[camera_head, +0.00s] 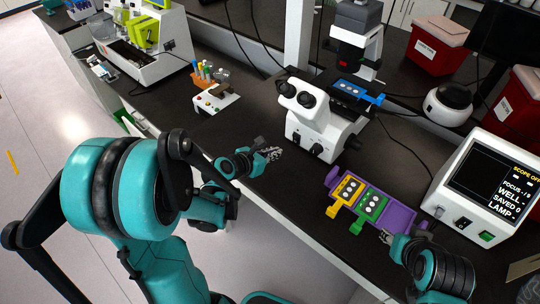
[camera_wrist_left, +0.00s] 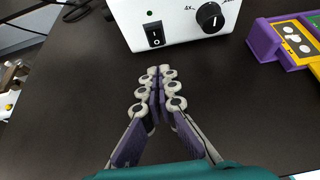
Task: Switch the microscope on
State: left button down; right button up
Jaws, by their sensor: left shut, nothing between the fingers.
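The white microscope (camera_head: 312,120) stands on the dark bench, with black eyepieces and a blue plate on its stage. Its white base (camera_wrist_left: 195,32) fills the top of the left wrist view, with a black rocker switch (camera_wrist_left: 154,35) and a round black knob (camera_wrist_left: 209,17). My left gripper (camera_head: 278,152) is shut and empty, just in front of the base; in the wrist view its fingertips (camera_wrist_left: 160,72) point at the switch from a small gap. The monitor (camera_head: 493,188) reads "SCOPE OFF". My right gripper (camera_head: 385,237) is beside the purple tray; its finger opening is unclear.
The purple tray (camera_head: 402,217) holds a yellow and a green plate holder right of my left gripper. A small rack with pens (camera_head: 205,75) stands behind left. Red bins (camera_head: 437,45) stand at the back right. The bench around my left gripper is clear.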

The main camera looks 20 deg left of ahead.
aim_at(296, 137)
pick_arm(q)
jog(key=b+x, duration=0.1)
jog(key=x, duration=0.3)
jog(key=shift+f, duration=0.1)
jog(key=w, duration=0.2)
jog(key=w+d, duration=0.1)
jog(key=shift+w+d+r, duration=0.1)
jog(key=shift+w+r, duration=0.05)
jog(key=shift+r, duration=0.2)
jog(key=shift+w+d+r, duration=0.15)
jog(key=shift+w, duration=0.35)
jog(key=shift+w+d+r, duration=0.15)
jog(key=shift+w+r, duration=0.15)
jog(key=shift+w, duration=0.1)
jog(key=shift+r, duration=0.15)
jog(key=shift+r+p, duration=0.5)
jog(key=shift+r, duration=0.15)
